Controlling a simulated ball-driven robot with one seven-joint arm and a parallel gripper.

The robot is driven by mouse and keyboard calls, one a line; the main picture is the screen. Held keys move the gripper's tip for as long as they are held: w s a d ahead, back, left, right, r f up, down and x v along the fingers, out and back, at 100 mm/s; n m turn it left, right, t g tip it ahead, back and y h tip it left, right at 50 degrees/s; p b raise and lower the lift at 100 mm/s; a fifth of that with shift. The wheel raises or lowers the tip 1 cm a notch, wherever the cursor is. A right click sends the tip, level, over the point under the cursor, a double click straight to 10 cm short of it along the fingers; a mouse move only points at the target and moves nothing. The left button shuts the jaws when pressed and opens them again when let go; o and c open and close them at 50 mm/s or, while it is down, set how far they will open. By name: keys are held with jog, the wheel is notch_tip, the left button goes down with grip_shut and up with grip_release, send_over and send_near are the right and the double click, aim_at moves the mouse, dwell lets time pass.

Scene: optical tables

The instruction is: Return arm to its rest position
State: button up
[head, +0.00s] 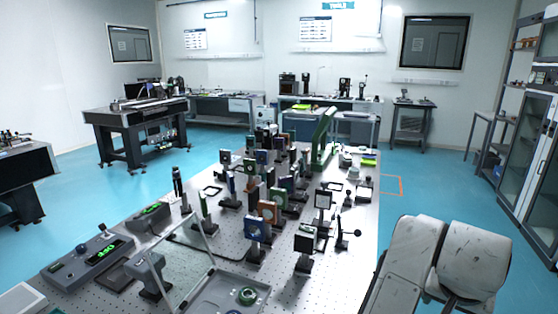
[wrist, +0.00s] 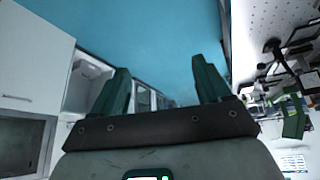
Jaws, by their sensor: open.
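My gripper (wrist: 158,88) shows in the wrist view with its two dark green fingers spread apart. Nothing is between them, only blue floor and distant furniture behind. In the head view, white links of my arm stand at the lower right, beside the right edge of the optical table (head: 330,262). The gripper itself cannot be seen in the head view. The wrist view is tilted far over, with the perforated table top (wrist: 262,18) at its upper right.
The table carries several mounted optics, a green-display device (head: 92,258) and a tray (head: 222,296). Open blue floor (head: 425,190) lies right of the table. A glass-door cabinet (head: 535,150) stands at the far right. Another optical table (head: 135,112) stands at the back left.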

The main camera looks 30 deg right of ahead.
jog(key=w+a+f+n+t, duration=0.15)
jog(key=a+f+n, duration=0.35)
jog(key=f+n, duration=0.55)
jog(key=s+a+f+n+g+y, duration=0.1)
jog(key=s+a+f+y, duration=0.1)
jog(key=s+a+f, duration=0.3)
jog(key=s+a+f+n+g+y, duration=0.1)
jog(key=s+a+f+n+y, duration=0.1)
jog(key=s+a+f, duration=0.4)
jog(key=a+f+y, duration=0.1)
jog(key=a+f, duration=0.2)
jog(key=a, duration=0.1)
jog(key=shift+a+f, duration=0.15)
jog(key=shift+a, duration=0.15)
dwell(5.1)
